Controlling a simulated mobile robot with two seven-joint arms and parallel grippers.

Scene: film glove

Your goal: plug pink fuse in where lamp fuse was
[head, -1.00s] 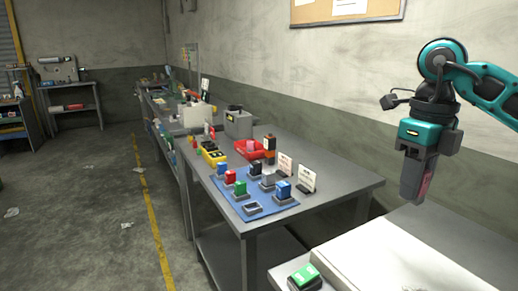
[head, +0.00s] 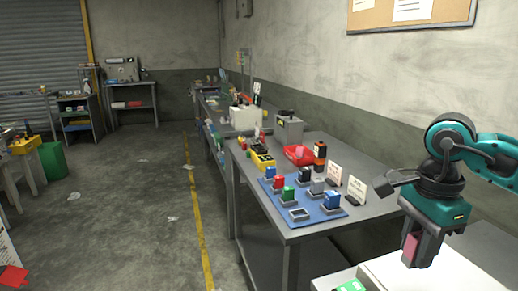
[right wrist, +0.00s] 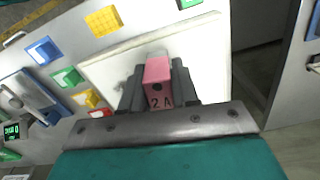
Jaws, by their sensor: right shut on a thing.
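My right gripper (head: 420,258) is shut on the pink fuse (head: 409,248) and holds it in the air at the right of the head view. In the right wrist view the pink fuse (right wrist: 158,78) sits between the two fingers, its marking reading "2 A". On the bench, a blue mat (head: 325,218) carries several fuses in grey holders, among them blue (head: 332,198), red (head: 279,182) and green (head: 288,194) ones. An empty grey holder (head: 299,215) is at the mat's near edge. I cannot tell which holder was the lamp's. My left gripper is out of view.
A red tray (head: 299,155), a yellow block (head: 262,160), a grey box (head: 289,131) and upright cards (head: 356,190) stand on the bench. A nearer table with a white board (head: 440,273) and a green block (head: 352,286) lies below my gripper. Floor at left is mostly open.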

